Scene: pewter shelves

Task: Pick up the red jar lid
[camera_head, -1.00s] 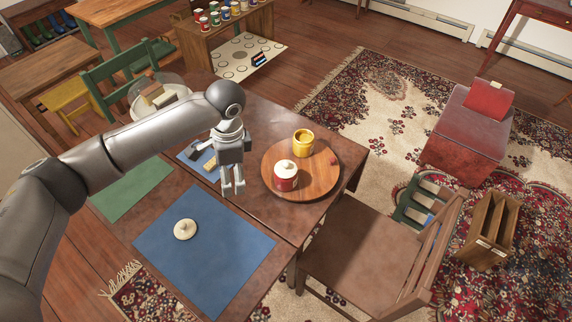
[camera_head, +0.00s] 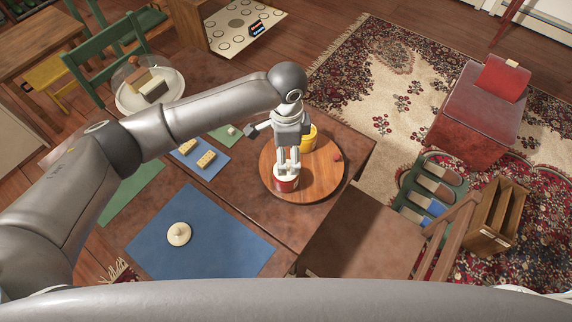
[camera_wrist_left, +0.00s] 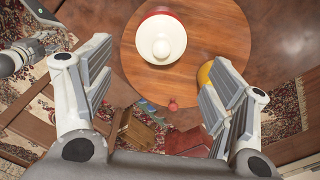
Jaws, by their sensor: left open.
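The red jar (camera_head: 285,185) stands on the round wooden tray (camera_head: 318,188). A cream lid with a round knob sits on the jar; this lid (camera_wrist_left: 160,40) shows whole in the left wrist view, with a strip of red beside it. My left gripper (camera_head: 288,166) points down over the lid and hides much of it in the head view. In the left wrist view my left gripper (camera_wrist_left: 158,72) is open and empty, with the lid between and beyond its fingers. I cannot tell whether they touch it. A grey part of my right gripper (camera_wrist_left: 22,55) shows at the left edge there.
A yellow jar (camera_head: 311,137) stands close behind the red jar, near my left gripper. A small red piece (camera_head: 337,158) lies on the tray. Another cream lid (camera_head: 179,234) lies on the blue mat (camera_head: 222,250). A wooden chair (camera_head: 350,235) stands beside the table.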

